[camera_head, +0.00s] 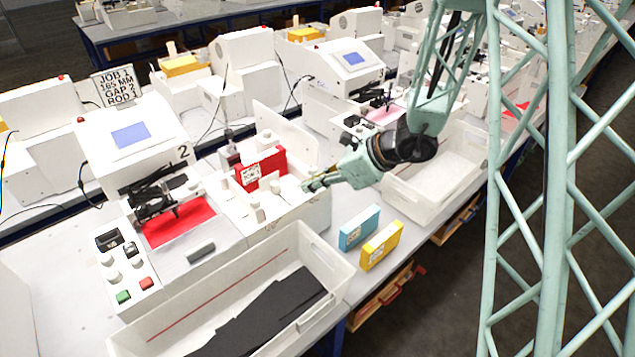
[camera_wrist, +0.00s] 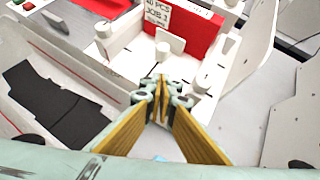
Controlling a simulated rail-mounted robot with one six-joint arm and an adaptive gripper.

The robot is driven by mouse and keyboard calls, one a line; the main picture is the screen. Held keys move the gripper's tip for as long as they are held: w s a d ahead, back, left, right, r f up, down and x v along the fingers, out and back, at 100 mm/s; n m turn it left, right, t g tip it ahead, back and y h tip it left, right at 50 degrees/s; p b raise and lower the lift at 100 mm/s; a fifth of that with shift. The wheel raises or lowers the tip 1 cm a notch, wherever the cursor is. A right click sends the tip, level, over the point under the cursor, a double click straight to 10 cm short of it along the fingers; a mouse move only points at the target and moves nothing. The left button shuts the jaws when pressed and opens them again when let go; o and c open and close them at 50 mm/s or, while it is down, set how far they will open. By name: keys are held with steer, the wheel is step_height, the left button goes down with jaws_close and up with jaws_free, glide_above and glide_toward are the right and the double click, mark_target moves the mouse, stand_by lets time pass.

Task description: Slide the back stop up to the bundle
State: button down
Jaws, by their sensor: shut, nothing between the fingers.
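The bundle is a red block with a white label (camera_head: 262,169), standing in the white feeder bed of the machine marked 2. It also shows at the top of the wrist view (camera_wrist: 190,29). A small white plate with a round knob (camera_wrist: 171,41), which looks like the back stop, stands on my gripper's side of the bundle. I cannot tell the exact gap between them. My gripper (camera_head: 312,184) is shut and empty, near the bed's right end. In the wrist view my gripper's fingertips (camera_wrist: 163,86) meet just below the plate, apart from it.
White knobs (camera_wrist: 105,29) stand beside the bed. A white tray with black sheets (camera_head: 150,342) lies in front. A blue box (camera_head: 360,227) and a yellow box (camera_head: 382,246) stand on the table to the right. A sign reading JOB 1 (camera_head: 115,86) stands on the machine.

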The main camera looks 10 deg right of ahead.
mark_target(280, 189)
steer(key=x, duration=0.4)
steer(key=shift+w+a+r, duration=0.15)
steer(key=shift+w+a, duration=0.15)
steer(key=shift+a, duration=0.15)
steer(key=shift+w+a, duration=0.35)
steer(key=shift+a, duration=0.2)
steer(key=shift+w+a, duration=0.35)
steer(key=shift+a, duration=0.25)
